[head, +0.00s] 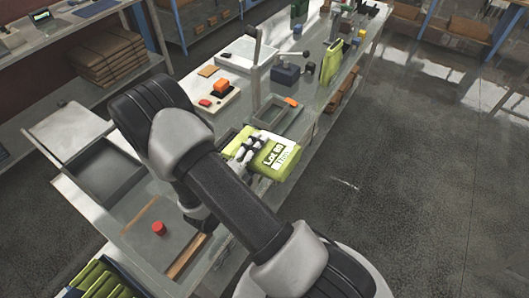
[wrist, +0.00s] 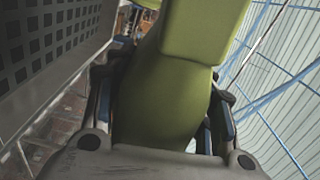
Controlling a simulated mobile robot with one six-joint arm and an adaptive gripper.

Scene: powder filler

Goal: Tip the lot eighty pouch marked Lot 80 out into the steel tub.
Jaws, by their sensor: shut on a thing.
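A yellow-green pouch with a white label reading Lot 80 (head: 275,152) is held above the bench by my gripper (head: 248,150). In the wrist view the pouch (wrist: 165,95) fills the space between the two fingers, and its upper part looks folded or bent. My gripper (wrist: 163,118) is shut on it. A deep grey metal tub (head: 108,178) stands open at the bench's left end, left of my arm. The pouch is apart from it, to its right. A shallower grey open tray (head: 293,122) lies just behind the pouch. My arm hides part of the bench.
A red knob or cap (head: 158,228) sits on a wood-edged board at the near end. Several green pouches (head: 100,281) stand in a blue holder at bottom left. A lever press (head: 256,65) and another green pouch (head: 331,62) stand farther back. The floor at right is clear.

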